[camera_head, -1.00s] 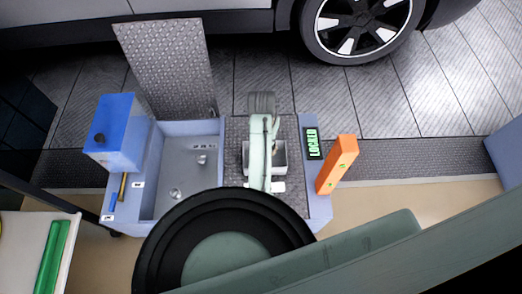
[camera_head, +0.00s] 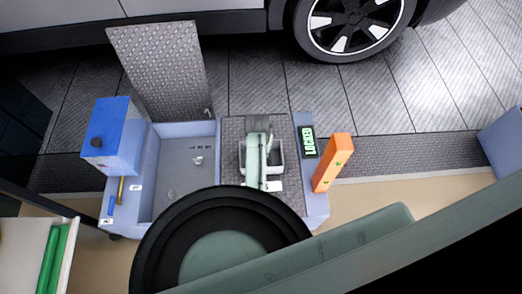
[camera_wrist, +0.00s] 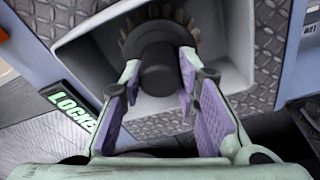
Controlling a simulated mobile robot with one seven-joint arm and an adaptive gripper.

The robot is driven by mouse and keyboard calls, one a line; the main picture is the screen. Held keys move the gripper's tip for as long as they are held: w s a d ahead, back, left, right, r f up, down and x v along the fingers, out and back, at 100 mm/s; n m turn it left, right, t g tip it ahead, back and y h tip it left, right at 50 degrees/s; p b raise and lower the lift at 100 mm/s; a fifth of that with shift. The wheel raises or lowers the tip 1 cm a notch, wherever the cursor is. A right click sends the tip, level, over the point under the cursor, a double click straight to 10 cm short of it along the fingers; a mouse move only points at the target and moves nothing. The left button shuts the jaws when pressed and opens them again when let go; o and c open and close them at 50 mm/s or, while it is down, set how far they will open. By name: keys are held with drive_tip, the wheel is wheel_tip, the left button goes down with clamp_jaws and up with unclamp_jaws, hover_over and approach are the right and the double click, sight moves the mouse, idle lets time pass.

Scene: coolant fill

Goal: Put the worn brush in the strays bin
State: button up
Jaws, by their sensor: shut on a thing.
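The worn brush, a dark round body with a ring of tan bristles, is held between the purple-padded fingers of my gripper (camera_wrist: 160,72). In the wrist view the brush (camera_wrist: 158,62) is in front of the opening of a pale grey bin (camera_wrist: 238,40). I cannot tell how far above or inside it the brush is. In the head view the same bin (camera_head: 281,158) is set in the patterned metal plate. My gripper (camera_head: 268,145) is over it, and my arm hides the brush and part of the bin there.
A green "LOCKED" display (camera_head: 308,141) and an orange block (camera_head: 333,162) are right of the bin. A blue basin (camera_head: 180,140) and a blue tank (camera_head: 112,135) are to the left. A raised metal lid (camera_head: 160,70) stands behind. A car wheel (camera_head: 352,22) is at the back.

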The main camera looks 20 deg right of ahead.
drive_tip(key=shift+f, duration=0.15)
drive_tip(key=o, duration=0.9)
drive_tip(key=r, duration=0.4)
drive_tip(key=s+r, duration=0.1)
drive_tip(key=r, duration=0.3)
drive_tip(key=a+r, duration=0.1)
drive_tip(key=r, duration=0.3)
drive_tip(key=shift+s+a+r, duration=0.1)
drive_tip(key=shift+s+r, duration=0.05)
drive_tip(key=shift+s, duration=0.05)
drive_tip(key=shift+w, duration=0.1)
